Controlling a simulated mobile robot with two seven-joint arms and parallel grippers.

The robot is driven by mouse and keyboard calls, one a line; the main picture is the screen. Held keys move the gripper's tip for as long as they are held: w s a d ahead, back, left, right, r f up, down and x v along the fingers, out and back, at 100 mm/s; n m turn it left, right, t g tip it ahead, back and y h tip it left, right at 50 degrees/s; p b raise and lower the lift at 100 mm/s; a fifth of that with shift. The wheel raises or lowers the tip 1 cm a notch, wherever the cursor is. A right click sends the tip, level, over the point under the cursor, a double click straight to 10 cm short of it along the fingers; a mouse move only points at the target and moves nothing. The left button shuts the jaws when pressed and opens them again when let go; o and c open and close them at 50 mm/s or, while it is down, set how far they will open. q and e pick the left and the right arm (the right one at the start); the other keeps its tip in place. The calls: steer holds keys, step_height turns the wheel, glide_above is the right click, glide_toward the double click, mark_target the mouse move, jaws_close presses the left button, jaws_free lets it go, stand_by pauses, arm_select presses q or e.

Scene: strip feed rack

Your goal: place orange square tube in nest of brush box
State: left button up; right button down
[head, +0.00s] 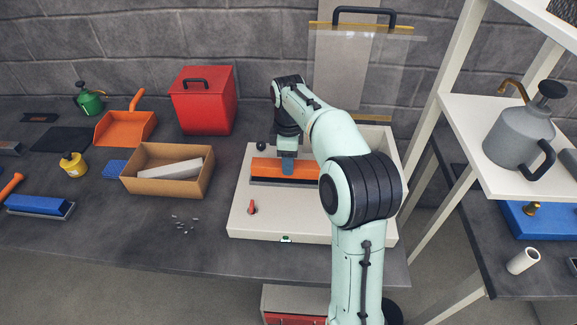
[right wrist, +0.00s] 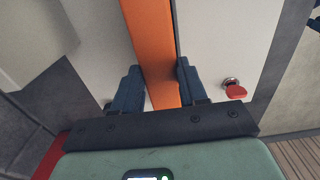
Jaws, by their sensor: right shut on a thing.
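The orange square tube (head: 262,167) lies level over the white brush box (head: 240,216), along a dark grey strip at the nest (head: 260,182). My right gripper (head: 288,165) is shut across the tube from above. In the right wrist view, the fingers of the right gripper (right wrist: 157,88) press on both sides of the tube (right wrist: 150,35). I cannot tell whether the tube rests fully in the nest or is slightly above it. My right arm hides the tube's right end and part of the box. My left gripper is out of view.
A red knob (head: 252,207) stands on the box's front left and a black ball knob (head: 262,145) at its back left. A cardboard box (head: 167,185) with a pale bar is to the left. A red bin (head: 203,105) stands behind. A white shelf frame (head: 440,120) rises at right.

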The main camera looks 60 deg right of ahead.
steer(key=shift+f, duration=0.9)
steer(key=shift+f, duration=0.15)
steer(key=c, duration=0.6)
jaws_free()
step_height(320, 180, up, 12)
steer(key=p, duration=0.2)
steer(key=shift+p, duration=0.4)
